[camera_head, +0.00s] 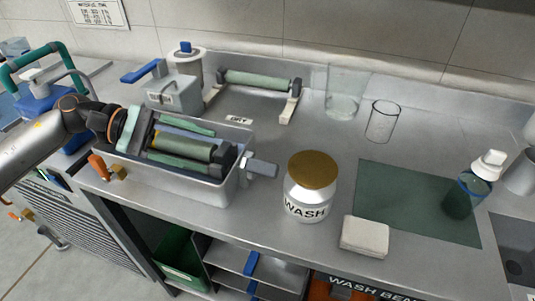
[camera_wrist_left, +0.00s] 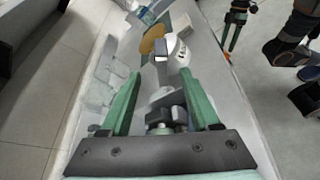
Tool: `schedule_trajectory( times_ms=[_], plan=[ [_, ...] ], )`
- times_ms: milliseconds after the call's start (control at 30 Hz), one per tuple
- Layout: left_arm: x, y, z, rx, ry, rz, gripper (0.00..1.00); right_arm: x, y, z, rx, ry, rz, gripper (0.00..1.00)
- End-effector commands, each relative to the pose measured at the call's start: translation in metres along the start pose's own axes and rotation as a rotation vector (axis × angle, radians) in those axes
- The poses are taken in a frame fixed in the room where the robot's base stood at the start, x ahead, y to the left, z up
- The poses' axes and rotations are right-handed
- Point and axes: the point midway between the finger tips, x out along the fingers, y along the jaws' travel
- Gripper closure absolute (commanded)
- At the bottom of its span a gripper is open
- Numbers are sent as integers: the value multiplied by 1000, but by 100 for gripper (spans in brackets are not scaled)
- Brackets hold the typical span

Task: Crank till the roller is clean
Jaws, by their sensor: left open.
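The wash-up unit is a pale tray (camera_head: 205,186) on the steel bench. In it lies a dull green roller (camera_head: 185,146) between dark end blocks. A grey crank-like handle (camera_head: 262,168) sticks out of the tray's right end, and a grey block also shows ahead in the left wrist view (camera_wrist_left: 160,50). My left gripper (camera_head: 214,148) is open over the tray, its green fingers on either side of the roller. Its fingers also show apart in the left wrist view (camera_wrist_left: 162,95).
A WASH jar (camera_head: 308,207) with a gold lid stands right of the tray. A second green roller (camera_head: 262,81) rests on a rack behind. A glass beaker (camera_head: 343,95), clear tumbler (camera_head: 382,122), green mat (camera_head: 400,205), bottle (camera_head: 468,196) and pale block (camera_head: 364,236) occupy the right.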

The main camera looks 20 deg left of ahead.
Motion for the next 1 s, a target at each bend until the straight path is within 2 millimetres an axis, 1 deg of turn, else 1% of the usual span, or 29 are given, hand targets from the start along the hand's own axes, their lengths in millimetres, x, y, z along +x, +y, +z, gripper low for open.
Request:
schedule_trajectory(
  times_ms=[167,500,600,700,800,1000],
  plan=[
    [20,2,4,1,-7,1,38,-5,1,-4,2,2,5,38],
    [88,3,5,-2,-9,2,38,-17,8,-8,8,3,25,38],
    [103,2,4,-2,-7,2,38,-19,10,-9,8,3,31,38],
    [114,2,3,-3,-6,2,38,-21,11,-10,9,5,34,38],
    [120,1,3,-4,-5,2,38,-21,12,-11,9,7,36,38],
    [123,1,2,-4,-4,2,38,-21,13,-10,9,10,38,38]
  ],
)
